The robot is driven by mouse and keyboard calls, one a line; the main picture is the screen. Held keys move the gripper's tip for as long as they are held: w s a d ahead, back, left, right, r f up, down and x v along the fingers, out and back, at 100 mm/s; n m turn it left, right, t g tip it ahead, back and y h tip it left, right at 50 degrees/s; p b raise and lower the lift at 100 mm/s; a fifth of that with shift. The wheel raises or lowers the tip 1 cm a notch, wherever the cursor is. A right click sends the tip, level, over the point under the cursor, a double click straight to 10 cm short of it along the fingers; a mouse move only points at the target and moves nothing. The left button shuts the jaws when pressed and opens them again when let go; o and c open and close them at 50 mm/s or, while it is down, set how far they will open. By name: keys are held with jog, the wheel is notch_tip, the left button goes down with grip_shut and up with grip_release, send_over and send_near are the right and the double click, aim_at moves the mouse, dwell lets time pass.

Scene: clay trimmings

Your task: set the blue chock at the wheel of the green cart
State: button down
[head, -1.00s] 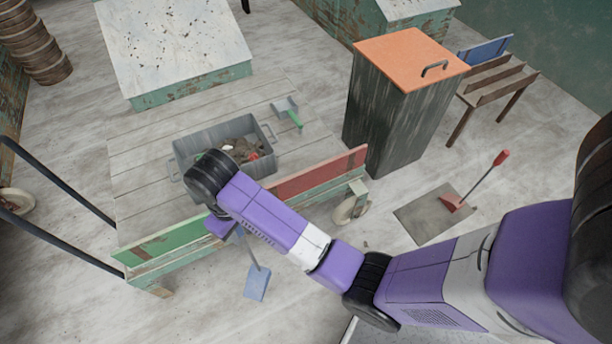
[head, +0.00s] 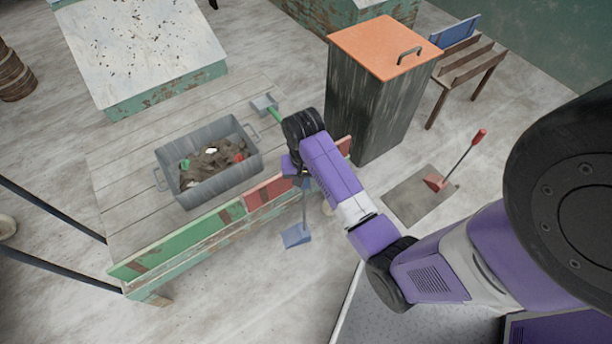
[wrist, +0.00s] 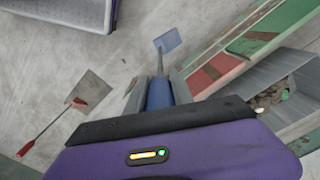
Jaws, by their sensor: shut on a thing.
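The blue chock (head: 296,236) has a flat blue end on a long handle. My gripper (head: 301,183) is shut on the handle, and the blue end hangs below it, in front of the cart's red board. In the wrist view, the blue grip of the handle sits between the fingers of my gripper (wrist: 157,94) and the chock's flat end (wrist: 168,41) points away. I cannot tell whether it touches the floor.
A grey tub (head: 218,186) of clay scraps and a green-handled scoop (head: 265,104) lie on the deck. A tall bin with an orange lid (head: 385,45) stands right of the cart. A red long-handled tool (head: 437,181) rests on a grey mat (head: 410,200). Floor in front is clear.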

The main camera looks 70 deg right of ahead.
jog(key=s+d+f+m, duration=0.2)
jog(key=s+d+m, duration=0.2)
jog(key=m, duration=1)
jog(key=s+d+f+m+p, duration=0.1)
jog(key=s+d+f+m, duration=0.2)
jog(key=m, duration=1.1)
jog(key=shift+s+d+m, duration=0.3)
jog(key=shift+s+d, duration=0.85)
jog(key=shift+s, duration=1.1)
